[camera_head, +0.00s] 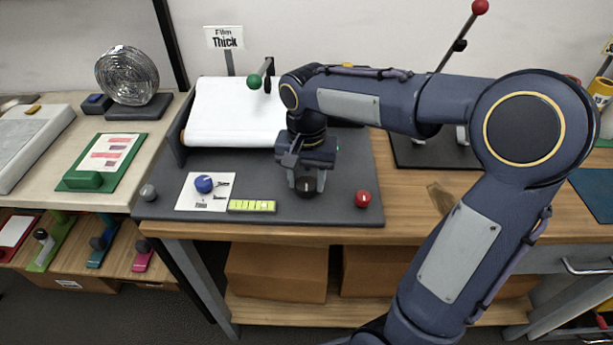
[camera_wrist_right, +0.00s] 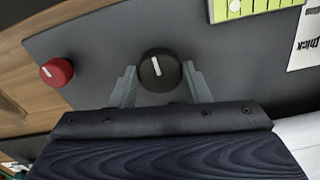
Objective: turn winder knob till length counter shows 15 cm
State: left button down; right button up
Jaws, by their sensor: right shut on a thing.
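The black winder knob (camera_head: 306,187) stands at the front of the grey winder plate (camera_head: 335,207). In the right wrist view the knob (camera_wrist_right: 160,70) shows a white pointer line on its top. My right gripper (camera_head: 307,183) reaches down over it, with one finger on each side, shut on the knob. The length counter (camera_head: 252,206) is a yellow-green strip left of the knob; it also shows in the wrist view (camera_wrist_right: 255,8), cut off by the top edge. Its reading is too small to tell. My left gripper is not in view.
A red knob (camera_head: 362,199) is right of the gripper. A blue knob (camera_head: 204,184) on a white card and a grey knob (camera_head: 148,192) are to the left.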

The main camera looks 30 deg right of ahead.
jog(key=n+p, duration=0.1)
jog(key=n, duration=0.2)
jog(key=shift+r, duration=0.15)
jog(key=n+p, duration=0.1)
jog(key=n, duration=0.3)
jog(key=shift+n+p, duration=0.3)
jog(key=shift+p, duration=0.1)
jog(key=n+p, duration=0.1)
jog(key=n, duration=0.2)
jog(key=shift+n+p, duration=0.4)
jog(key=shift+n, duration=1.4)
jog(key=o, duration=1)
